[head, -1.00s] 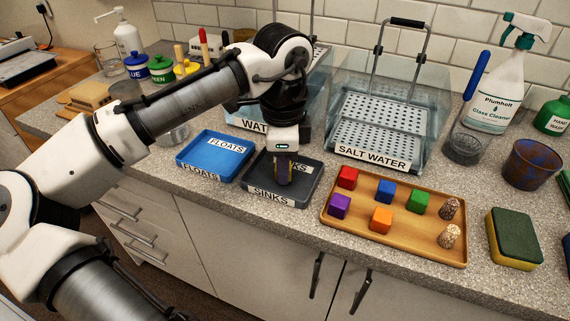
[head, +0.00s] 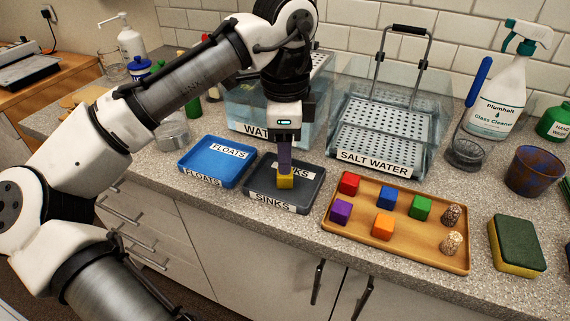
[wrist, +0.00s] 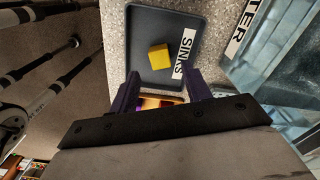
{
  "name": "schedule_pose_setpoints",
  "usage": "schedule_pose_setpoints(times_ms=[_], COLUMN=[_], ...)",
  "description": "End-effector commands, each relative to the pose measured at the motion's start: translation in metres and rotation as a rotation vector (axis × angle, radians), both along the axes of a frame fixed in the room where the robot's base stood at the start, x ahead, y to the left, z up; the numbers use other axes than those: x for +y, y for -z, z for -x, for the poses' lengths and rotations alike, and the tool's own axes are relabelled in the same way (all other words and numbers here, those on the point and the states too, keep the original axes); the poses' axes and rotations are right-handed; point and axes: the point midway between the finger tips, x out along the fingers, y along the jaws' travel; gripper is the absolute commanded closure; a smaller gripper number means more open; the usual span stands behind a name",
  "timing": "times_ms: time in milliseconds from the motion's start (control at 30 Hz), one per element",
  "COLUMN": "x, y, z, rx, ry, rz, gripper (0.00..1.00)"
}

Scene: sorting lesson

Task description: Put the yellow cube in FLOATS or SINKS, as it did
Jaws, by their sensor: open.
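The yellow cube (head: 286,181) rests in the dark grey SINKS tray (head: 256,185), near its middle. In the wrist view the cube (wrist: 160,57) lies on the floor of the SINKS tray (wrist: 150,20), beside the SINKS label. My gripper (head: 285,168) is above the cube in the head view. In the wrist view my gripper (wrist: 157,92) has its two fingers apart with nothing between them, and the cube is clear of them. The blue FLOATS tray (head: 208,170) stands just left of the SINKS tray and is empty.
A wooden tray (head: 450,262) with several coloured cubes and two corks is on the right. Behind are the WATER tank (head: 240,112) and SALT WATER tank (head: 425,165). A sponge (head: 517,243) lies at far right. The counter's front edge is close to the trays.

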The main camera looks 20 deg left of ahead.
Motion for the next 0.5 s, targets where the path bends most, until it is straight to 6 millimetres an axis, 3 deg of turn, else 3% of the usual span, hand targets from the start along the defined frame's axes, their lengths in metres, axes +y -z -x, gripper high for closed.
schedule_pose_setpoints(times_ms=[233,500], x=[0.0,0.0], y=[-0.05,-0.068], z=[0.0,0.0], rx=[-0.001,0.0], ry=[-0.001,0.0], rz=[-0.003,-0.002], gripper=[0.52,0.52])
